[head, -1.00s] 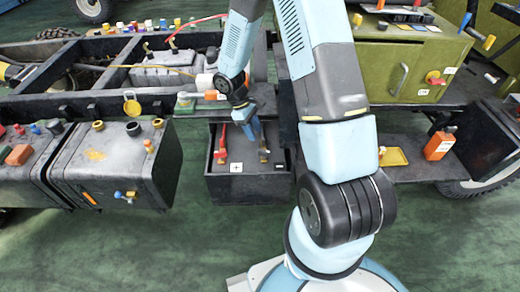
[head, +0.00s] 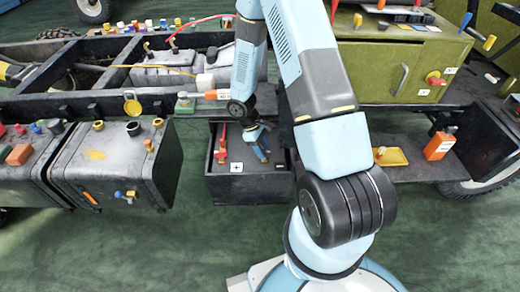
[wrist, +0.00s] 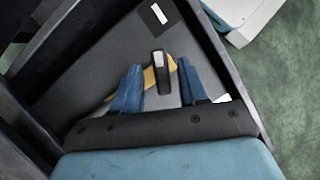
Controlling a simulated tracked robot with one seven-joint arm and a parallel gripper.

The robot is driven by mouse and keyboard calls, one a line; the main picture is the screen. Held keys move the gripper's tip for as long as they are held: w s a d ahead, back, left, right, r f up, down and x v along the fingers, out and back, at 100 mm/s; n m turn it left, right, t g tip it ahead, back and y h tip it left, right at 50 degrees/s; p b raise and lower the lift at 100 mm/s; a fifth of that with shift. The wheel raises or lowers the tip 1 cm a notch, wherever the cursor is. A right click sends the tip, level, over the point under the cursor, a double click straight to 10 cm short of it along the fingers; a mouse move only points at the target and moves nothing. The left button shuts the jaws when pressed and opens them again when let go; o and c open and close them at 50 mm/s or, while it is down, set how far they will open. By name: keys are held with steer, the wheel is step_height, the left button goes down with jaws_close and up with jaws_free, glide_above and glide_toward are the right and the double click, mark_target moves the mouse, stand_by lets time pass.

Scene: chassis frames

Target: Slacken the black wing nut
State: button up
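The black wing nut (wrist: 160,65), a small upright black piece with a pale mark, shows in the wrist view on a yellow strip (wrist: 149,80) in the grey-floored battery tray. My gripper (wrist: 157,75) has its two blue fingers apart, one on each side of the wing nut, with a visible gap on both sides. In the head view my gripper (head: 262,152) points down into the right half of the tray (head: 215,190) and covers the wing nut there. I cannot tell how far the fingertips are above the tray floor.
A red clamp (head: 222,142) stands in the left half of the tray, near a plus label (head: 236,168). The tray's dark walls are close around my gripper. A grey tank (head: 115,170) is on the left, and an olive cabinet (head: 385,70) is on the right.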

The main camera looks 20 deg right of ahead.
jaws_close()
steer(key=shift+d+n, duration=0.15)
steer(key=shift+n, duration=0.45)
stand_by(0.4)
jaws_free()
steer(key=v, duration=1.3)
steer(key=shift+s+a+r, duration=0.1)
steer(key=shift+a+r, duration=0.2)
steer(key=shift+r, duration=0.1)
